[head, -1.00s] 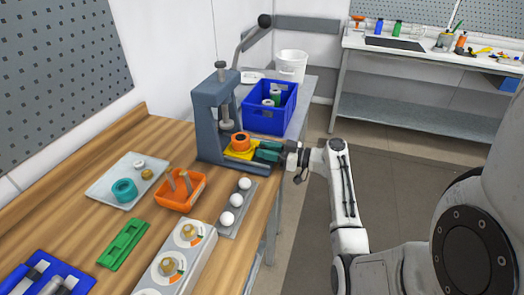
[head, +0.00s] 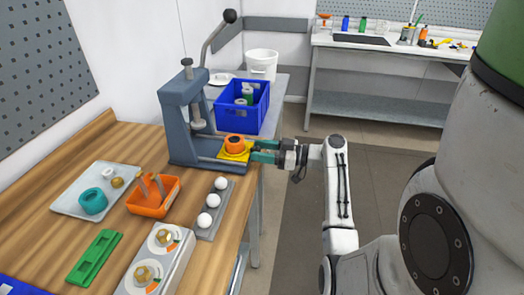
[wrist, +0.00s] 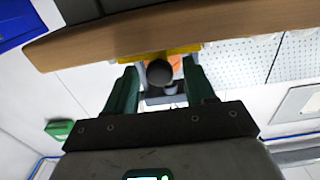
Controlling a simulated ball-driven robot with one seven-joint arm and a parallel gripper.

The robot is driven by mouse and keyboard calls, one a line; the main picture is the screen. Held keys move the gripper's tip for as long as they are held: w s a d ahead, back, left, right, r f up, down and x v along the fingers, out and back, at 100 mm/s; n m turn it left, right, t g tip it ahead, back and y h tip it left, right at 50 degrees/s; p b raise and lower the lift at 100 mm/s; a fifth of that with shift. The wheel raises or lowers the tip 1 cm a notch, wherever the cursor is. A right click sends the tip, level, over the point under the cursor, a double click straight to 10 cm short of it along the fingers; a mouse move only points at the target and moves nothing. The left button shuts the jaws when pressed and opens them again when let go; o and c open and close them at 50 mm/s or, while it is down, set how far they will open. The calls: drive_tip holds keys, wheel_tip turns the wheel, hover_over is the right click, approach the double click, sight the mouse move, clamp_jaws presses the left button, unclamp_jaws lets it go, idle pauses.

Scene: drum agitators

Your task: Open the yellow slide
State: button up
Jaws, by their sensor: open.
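The yellow slide (head: 228,156) sits low in the blue-grey press (head: 183,120), pulled partly out to the right. An orange ring-shaped part (head: 236,142) lies on it, right of the press screw. My gripper (head: 264,152) is at the slide's outer end, with green fingers pointing left toward it. In the wrist view the fingers of my gripper (wrist: 160,70) are open on either side of a dark round knob (wrist: 160,73). The yellow slide edge (wrist: 127,58) shows just beyond them. Contact with the knob cannot be made out.
A blue bin (head: 236,118) with several cylinders stands behind the press. An orange tray (head: 149,209), a rack of white balls (head: 213,208) and a gauge box (head: 172,255) are on the wooden bench nearer me.

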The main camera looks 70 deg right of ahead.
drive_tip(key=shift+s, duration=0.1)
drive_tip(key=s+b, duration=0.2)
drive_tip(key=s, duration=0.8)
drive_tip(key=shift+s+d, duration=0.3)
drive_tip(key=shift+d, duration=0.1)
